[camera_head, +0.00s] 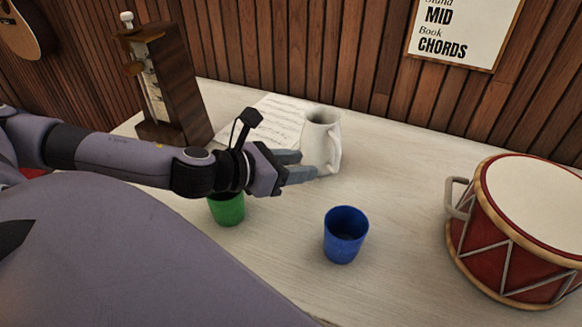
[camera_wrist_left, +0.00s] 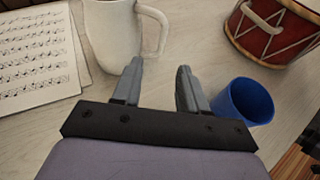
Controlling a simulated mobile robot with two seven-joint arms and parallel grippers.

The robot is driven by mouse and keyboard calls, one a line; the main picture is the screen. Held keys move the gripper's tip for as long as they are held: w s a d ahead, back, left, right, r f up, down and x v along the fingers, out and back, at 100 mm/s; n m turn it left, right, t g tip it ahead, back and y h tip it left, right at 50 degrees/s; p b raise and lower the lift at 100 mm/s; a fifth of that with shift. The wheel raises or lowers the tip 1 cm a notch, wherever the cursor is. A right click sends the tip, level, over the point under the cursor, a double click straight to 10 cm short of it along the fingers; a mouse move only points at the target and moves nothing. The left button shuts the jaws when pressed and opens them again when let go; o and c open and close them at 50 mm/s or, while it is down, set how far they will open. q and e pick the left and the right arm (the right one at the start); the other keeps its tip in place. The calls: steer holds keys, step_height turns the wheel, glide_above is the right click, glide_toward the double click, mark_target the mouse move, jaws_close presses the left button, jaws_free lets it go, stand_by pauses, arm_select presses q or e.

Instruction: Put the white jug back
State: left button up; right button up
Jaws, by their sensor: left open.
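The white jug (camera_head: 321,137) stands upright on the pale tabletop, near the sheet music, with its handle on the right. It also shows at the top of the left wrist view (camera_wrist_left: 112,35), with its top cut off. My left gripper (camera_head: 305,167) is open and empty, its fingers pointing right beside the lower part of the jug. In the left wrist view the fingers (camera_wrist_left: 160,82) are spread, with bare table between them and the jug's base just beyond the left finger. Whether a finger touches the jug I cannot tell. My right gripper is not in view.
A blue cup (camera_head: 345,236) stands in front of the jug, and a green cup (camera_head: 228,208) is partly hidden under my left arm. A red drum (camera_head: 514,232) is at the right. Sheet music (camera_head: 262,122) lies behind; a wooden metronome-like stand (camera_head: 168,85) is at the left.

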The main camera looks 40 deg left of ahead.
arm_select(q)
steer(key=shift+s+a+r, duration=0.1)
steer(key=shift+s+r, duration=0.15)
steer(key=shift+s, duration=0.4)
steer(key=shift+r, duration=0.1)
